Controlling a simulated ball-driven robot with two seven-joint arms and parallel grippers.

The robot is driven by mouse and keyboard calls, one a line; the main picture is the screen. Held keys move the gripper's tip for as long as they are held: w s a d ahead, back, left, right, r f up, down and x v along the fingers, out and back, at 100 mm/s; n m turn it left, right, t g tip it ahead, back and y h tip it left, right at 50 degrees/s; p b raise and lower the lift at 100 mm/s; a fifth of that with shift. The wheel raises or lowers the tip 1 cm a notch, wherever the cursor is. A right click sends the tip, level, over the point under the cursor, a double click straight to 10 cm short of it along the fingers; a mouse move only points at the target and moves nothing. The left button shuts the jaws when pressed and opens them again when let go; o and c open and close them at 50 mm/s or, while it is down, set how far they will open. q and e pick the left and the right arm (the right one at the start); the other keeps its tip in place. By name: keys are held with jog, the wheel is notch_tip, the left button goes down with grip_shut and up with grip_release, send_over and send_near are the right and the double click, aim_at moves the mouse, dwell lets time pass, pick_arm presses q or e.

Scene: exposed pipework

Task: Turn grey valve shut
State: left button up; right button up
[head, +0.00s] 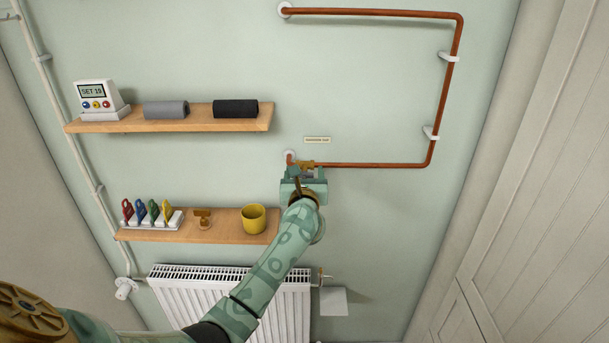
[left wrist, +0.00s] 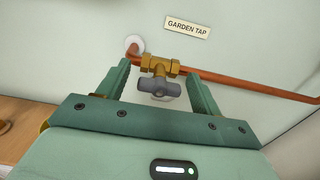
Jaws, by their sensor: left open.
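The grey valve handle (left wrist: 158,88) is a short bar with rounded ends on a brass valve body (left wrist: 160,66). The bar lies roughly across the picture, nearly in line with the copper pipe (left wrist: 230,84). In the head view the brass body (head: 307,164) shows just past my left gripper (head: 304,174), which hides most of the handle. In the left wrist view my left gripper (left wrist: 160,84) is open, with one finger on each side of the handle and a gap on both sides. My right gripper is not in view.
A "GARDEN TAP" label (left wrist: 187,28) is above the valve. A lower shelf (head: 190,233) holds a yellow mug (head: 253,218), a brass-coloured item (head: 203,218) and coloured tags (head: 148,213). An upper shelf (head: 235,120) and a radiator (head: 290,305) are near.

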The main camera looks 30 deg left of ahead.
pick_arm(q)
jog(key=c, duration=1)
jog(key=m+p, duration=0.3)
jog(key=m, duration=0.1)
jog(key=shift+d+r+p, duration=0.15)
jog(key=shift+p, duration=0.15)
jog(key=m+p, duration=0.3)
jog(key=m, duration=0.1)
jog(key=shift+m, duration=0.4)
jog(key=m+p, duration=0.2)
jog(key=m, duration=0.1)
jog(key=m+p, duration=0.1)
jog(key=m, duration=0.1)
jog(key=shift+d+f, duration=0.1)
jog(key=shift+f, duration=0.15)
jog(key=shift+f+m+p, duration=0.2)
jog(key=shift+m+p, duration=0.75)
jog(key=shift+m, duration=1.15)
